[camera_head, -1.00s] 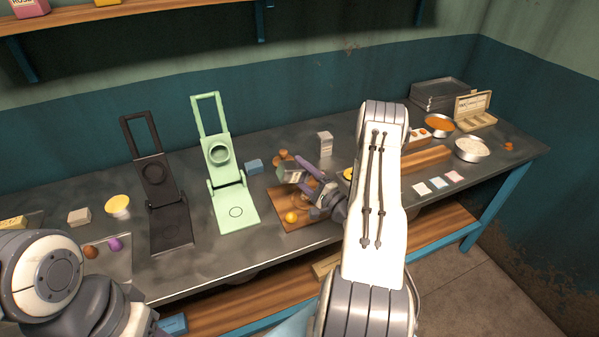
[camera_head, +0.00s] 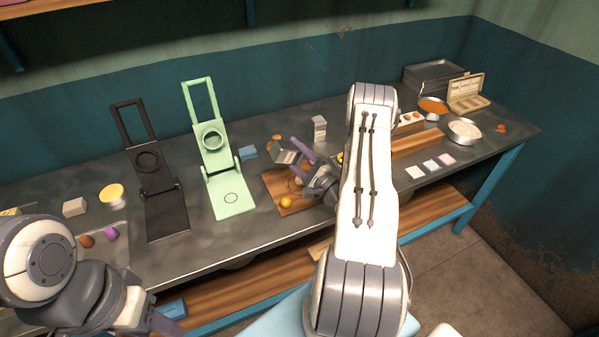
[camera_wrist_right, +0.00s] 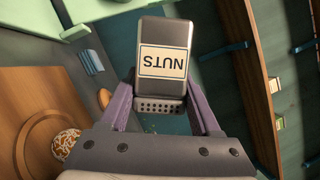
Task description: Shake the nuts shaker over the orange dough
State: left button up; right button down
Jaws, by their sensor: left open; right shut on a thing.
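The nuts shaker (camera_head: 286,156) is a grey box with a NUTS label, seen upside down in the right wrist view (camera_wrist_right: 163,45). My right gripper (camera_head: 298,148) is shut on it and holds it tilted above the wooden board; its perforated end faces the palm side in the wrist view. The orange dough (camera_head: 286,202) is a small ball near the front of the board (camera_head: 269,182). A speckled ball (camera_wrist_right: 66,143) shows on the board in the wrist view; I cannot tell which dough it is. My left gripper (camera_head: 165,322) is open at the lower left, partly cut off.
The green press (camera_head: 231,198) and black press (camera_head: 166,213) stand open left of the board. A white carton (camera_head: 319,128) stands behind it. Bowls (camera_head: 464,132) and a box (camera_head: 468,93) are at the right. My right arm hides part of the table.

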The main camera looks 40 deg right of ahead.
notch_tip(320, 180, down, 3)
jog(key=b, duration=0.2)
jog(key=shift+f+b, duration=0.2)
jog(key=shift+b, duration=0.15)
notch_tip(320, 180, up, 4)
jog(key=p, duration=0.2)
jog(key=shift+f+p, duration=0.2)
jog(key=shift+p, duration=0.2)
jog(key=shift+f+b, duration=1.55)
jog(key=shift+f, duration=0.3)
jog(key=shift+r, duration=0.3)
